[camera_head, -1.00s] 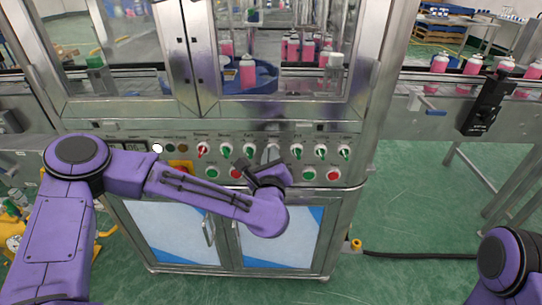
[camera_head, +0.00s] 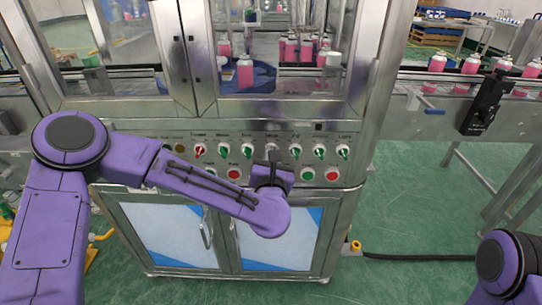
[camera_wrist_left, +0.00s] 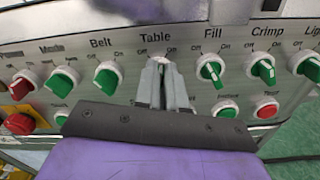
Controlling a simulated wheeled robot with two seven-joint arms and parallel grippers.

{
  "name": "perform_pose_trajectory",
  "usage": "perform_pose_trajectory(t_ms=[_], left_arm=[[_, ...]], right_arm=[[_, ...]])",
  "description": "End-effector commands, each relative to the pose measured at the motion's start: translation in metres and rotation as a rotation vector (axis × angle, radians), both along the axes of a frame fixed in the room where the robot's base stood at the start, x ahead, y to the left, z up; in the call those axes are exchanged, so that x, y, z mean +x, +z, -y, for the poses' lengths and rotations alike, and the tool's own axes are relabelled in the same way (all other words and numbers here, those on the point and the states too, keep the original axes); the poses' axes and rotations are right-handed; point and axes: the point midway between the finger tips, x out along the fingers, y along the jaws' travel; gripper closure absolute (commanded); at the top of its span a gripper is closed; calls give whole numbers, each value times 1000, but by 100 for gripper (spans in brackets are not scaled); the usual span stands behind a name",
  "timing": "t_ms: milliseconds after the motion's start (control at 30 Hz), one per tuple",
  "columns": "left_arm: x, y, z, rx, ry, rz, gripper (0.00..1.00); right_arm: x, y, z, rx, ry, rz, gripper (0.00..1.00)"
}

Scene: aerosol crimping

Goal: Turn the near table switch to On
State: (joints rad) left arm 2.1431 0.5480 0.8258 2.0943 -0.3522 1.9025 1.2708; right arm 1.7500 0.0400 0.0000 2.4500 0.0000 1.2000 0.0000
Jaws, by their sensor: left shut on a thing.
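The table switch sits on the control panel (camera_head: 130,147) under the label "Table", between the Belt switch (camera_wrist_left: 108,78) and the Fill switch (camera_wrist_left: 211,71). My left gripper (camera_head: 271,155) reaches the panel there. In the left wrist view its fingers (camera_wrist_left: 162,80) are close together and shut on the table switch's knob. Only part of the switch's pale ring shows above the fingertips; the knob is hidden, so I cannot tell which way it points. On and Off are printed on either side of the label. My right gripper is out of view; only part of my right arm shows.
The Mode switch (camera_wrist_left: 62,80) and Crimp switch (camera_wrist_left: 261,68) are in the same row. A green button (camera_wrist_left: 225,108) and a red button (camera_wrist_left: 267,108) are just below, close to my gripper. Cabinet doors (camera_head: 275,240) are underneath.

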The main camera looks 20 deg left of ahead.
Motion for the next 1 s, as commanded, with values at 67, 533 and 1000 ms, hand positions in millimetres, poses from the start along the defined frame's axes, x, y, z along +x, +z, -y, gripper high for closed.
perform_pose_trajectory(t_ms=[67, 533, 1000], left_arm=[[0, -1, 1, 53, -1, -16, 100], [0, -2, 2, 248, -1, -75, 100], [0, -3, 2, 265, -2, -80, 100]], right_arm=[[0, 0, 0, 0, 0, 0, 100], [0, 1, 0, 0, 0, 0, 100], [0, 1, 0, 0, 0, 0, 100]])
